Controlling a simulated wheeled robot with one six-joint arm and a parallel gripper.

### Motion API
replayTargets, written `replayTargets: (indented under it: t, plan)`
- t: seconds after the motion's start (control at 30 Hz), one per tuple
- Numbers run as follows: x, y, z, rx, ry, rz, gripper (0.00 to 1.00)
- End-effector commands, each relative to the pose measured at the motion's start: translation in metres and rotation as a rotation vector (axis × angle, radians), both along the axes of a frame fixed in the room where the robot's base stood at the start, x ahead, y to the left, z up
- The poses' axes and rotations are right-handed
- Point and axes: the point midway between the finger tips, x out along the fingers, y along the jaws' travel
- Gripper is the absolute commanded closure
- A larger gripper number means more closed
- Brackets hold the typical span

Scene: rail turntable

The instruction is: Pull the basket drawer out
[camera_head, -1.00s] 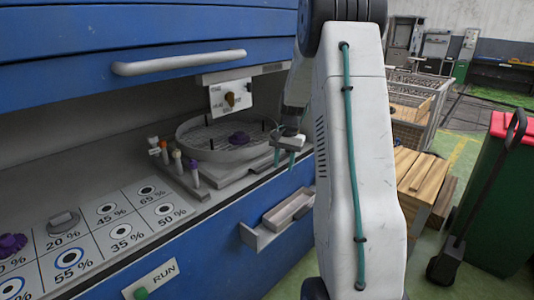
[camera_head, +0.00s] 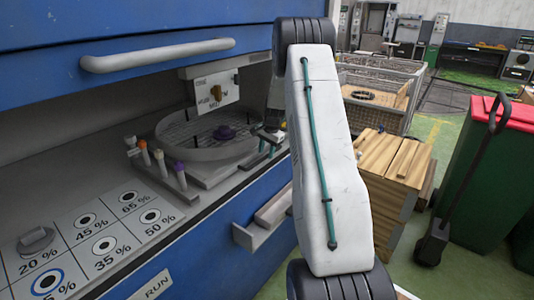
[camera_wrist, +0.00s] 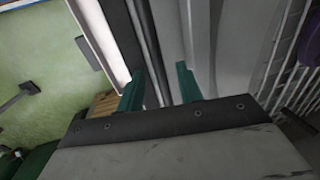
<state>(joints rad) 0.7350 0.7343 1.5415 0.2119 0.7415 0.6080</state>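The round wire basket (camera_head: 205,135) sits on a flat grey base in the blue cabinet's opening, with a purple knobbed piece (camera_head: 224,132) inside. My gripper (camera_head: 267,146) is at the right side of the basket, partly hidden by my arm. In the wrist view its two green fingers (camera_wrist: 160,88) are apart, with dark and grey strips of the cabinet edge or drawer front beyond the gap. White basket wires (camera_wrist: 285,60) show at the right there. I cannot tell whether the fingers touch the drawer.
A blue upper panel with a long grey handle (camera_head: 155,55) overhangs the opening. Coloured-cap tubes (camera_head: 160,160) stand left of the basket. A small grey tray (camera_head: 255,232) juts from the cabinet front. Wooden crates (camera_head: 390,170) and a green bin (camera_head: 480,180) stand right.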

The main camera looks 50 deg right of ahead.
Motion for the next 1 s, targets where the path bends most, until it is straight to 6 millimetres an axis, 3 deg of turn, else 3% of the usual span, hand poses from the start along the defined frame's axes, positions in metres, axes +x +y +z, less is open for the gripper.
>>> replayTargets:
  t: [0.13,0.4,0.43,0.57,0.83,1.0]
  plan:
    - [0.002,0.0,-0.012,0.001,0.001,0.0,0.64]
    - [0.001,-0.002,-0.013,-0.001,0.0,-0.002,0.64]
    - [0.001,-0.002,-0.013,-0.001,0.0,-0.002,0.67]
    - [0.001,-0.002,-0.013,-0.001,0.0,-0.002,1.0]
    - [-0.003,-0.005,-0.013,-0.002,-0.001,-0.004,1.0]
    - [-0.021,-0.006,-0.012,-0.002,0.0,-0.006,1.0]
